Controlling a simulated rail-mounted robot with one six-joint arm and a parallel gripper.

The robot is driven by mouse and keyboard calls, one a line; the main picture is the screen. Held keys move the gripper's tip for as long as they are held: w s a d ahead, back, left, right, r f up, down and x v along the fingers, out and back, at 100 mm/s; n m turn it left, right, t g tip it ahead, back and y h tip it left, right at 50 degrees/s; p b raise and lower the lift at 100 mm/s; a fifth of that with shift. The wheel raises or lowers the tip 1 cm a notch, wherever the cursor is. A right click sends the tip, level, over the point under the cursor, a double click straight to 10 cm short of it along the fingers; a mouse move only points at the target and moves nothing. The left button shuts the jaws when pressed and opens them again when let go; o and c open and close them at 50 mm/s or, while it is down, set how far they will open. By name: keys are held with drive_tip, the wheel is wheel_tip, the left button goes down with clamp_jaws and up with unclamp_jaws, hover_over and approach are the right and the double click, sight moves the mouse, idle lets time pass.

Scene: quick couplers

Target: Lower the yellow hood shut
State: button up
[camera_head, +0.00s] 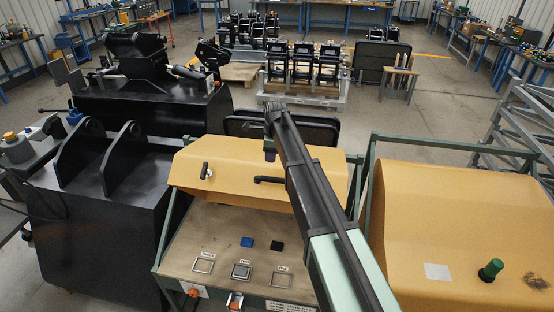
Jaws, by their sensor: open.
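The yellow hood (238,168) stands raised at the back of a green-framed bench in the middle of the view. It carries a small black knob (205,171) on its left and a dark bar handle (268,180) near its lower edge. The bench panel (215,222) in front of it lies uncovered. My arm crosses in front of the hood's right part and hides some of it. My gripper (269,149) shows only as a small dark part at the arm's far end, by the hood's top edge. It appears empty; its fingers and any contact with the hood are unclear.
The panel bears a blue block (247,242), a black block (277,246) and several square frames. Black machinery (105,205) stands close at left. Open floor lies beyond at right.

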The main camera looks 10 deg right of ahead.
drive_tip(key=shift+m+g+h, duration=0.4)
drive_tip(key=shift+g, duration=0.2)
drive_tip(key=f+b, duration=0.3)
drive_tip(key=f, duration=0.1)
drive_tip(key=d+f+b, duration=0.1)
drive_tip(key=f+b, duration=0.3)
drive_tip(key=s+d+f+b, duration=0.1)
drive_tip(key=f+b, duration=0.2)
drive_tip(key=b, duration=0.1)
drive_tip(key=shift+s+f, duration=0.1)
drive_tip(key=shift+f, duration=0.3)
drive_tip(key=shift+r, duration=0.1)
drive_tip(key=shift+r, duration=0.1)
drive_tip(key=shift+c, duration=0.4)
clamp_jaws()
